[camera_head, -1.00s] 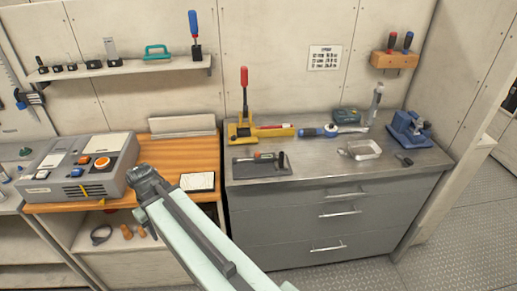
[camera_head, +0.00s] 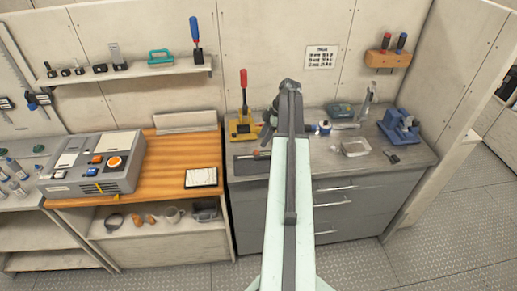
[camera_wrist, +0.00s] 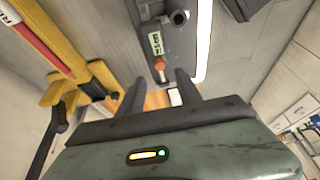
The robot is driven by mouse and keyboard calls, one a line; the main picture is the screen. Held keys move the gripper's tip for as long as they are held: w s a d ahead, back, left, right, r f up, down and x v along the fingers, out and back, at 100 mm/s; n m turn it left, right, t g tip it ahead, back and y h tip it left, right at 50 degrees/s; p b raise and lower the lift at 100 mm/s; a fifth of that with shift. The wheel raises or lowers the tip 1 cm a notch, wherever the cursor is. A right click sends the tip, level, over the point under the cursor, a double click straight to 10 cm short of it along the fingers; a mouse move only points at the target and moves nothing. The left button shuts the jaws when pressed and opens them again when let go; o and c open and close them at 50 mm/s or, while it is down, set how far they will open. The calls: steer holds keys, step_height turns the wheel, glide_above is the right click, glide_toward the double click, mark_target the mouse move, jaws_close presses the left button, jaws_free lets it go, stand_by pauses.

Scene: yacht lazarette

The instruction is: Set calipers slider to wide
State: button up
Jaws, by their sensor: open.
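On the grey cabinet top, a dark plate (camera_head: 249,165) carries a small orange knob (camera_head: 257,153); my arm hides its right part. I cannot tell whether this is the calipers. A long ruler-like tool with a dark and blue slider (camera_head: 38,101) hangs on the left wall and also looks like calipers. My gripper (camera_wrist: 158,88) is open and empty, with the orange knob ahead of its fingertips, apart from them.
A yellow fixture with a red handle (camera_head: 243,92) stands just behind the plate. A clear dish (camera_head: 355,147) and a blue vise-like tool (camera_head: 400,128) are to the right. A grey control box (camera_head: 92,165) and white pad (camera_head: 201,177) sit on the left bench.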

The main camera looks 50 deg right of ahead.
mark_target(256, 151)
steer(key=b+x, duration=0.5)
steer(key=x, duration=0.2)
steer(key=shift+s+d+f+b, duration=0.1)
steer(key=shift+f+b, duration=0.05)
steer(key=shift+b, duration=0.2)
jaws_close()
stand_by(0.9)
